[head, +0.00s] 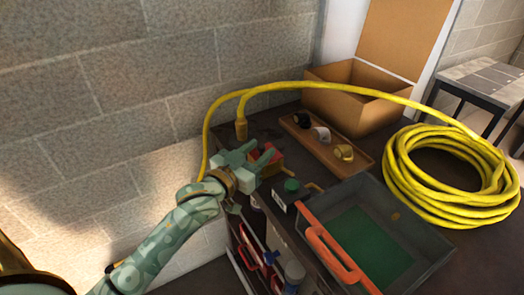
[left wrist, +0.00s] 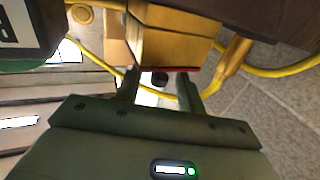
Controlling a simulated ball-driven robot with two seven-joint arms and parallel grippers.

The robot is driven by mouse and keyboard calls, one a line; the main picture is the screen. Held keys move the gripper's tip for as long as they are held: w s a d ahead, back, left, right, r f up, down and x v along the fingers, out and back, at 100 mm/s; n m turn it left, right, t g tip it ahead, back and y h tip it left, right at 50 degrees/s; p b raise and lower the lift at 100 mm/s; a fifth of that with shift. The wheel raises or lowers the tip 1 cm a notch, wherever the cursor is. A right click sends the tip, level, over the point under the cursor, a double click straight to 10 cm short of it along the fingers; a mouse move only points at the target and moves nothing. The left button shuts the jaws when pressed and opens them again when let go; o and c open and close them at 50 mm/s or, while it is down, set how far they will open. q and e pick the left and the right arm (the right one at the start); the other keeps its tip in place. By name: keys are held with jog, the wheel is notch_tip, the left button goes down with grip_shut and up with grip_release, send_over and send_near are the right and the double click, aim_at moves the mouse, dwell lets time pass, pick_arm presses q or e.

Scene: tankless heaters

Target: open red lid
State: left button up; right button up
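A small yellow box (head: 277,168) with a red lid (head: 266,155) stands near the wall at the back left of the workbench. The lid is partly hidden by my left gripper (head: 256,156). In the left wrist view the yellow box (left wrist: 172,45) fills the top middle, and the lid shows as a thin red edge (left wrist: 182,69). My left gripper (left wrist: 158,74) is open there, its fingers spread on either side of part of that edge. Nothing is visibly held; I cannot tell whether a finger touches the lid. My right gripper is not in view.
A yellow hose (head: 410,102) arches behind the box to a coil (head: 440,205) on the right. A wooden tray (head: 330,142) and cardboard box (head: 350,105) stand behind. A dark bin (head: 420,245) and a green-capped bottle (head: 290,186) stand close in front.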

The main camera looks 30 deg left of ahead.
pick_arm(q)
jog(key=shift+w+d, duration=0.1)
jog(key=shift+w, duration=0.65)
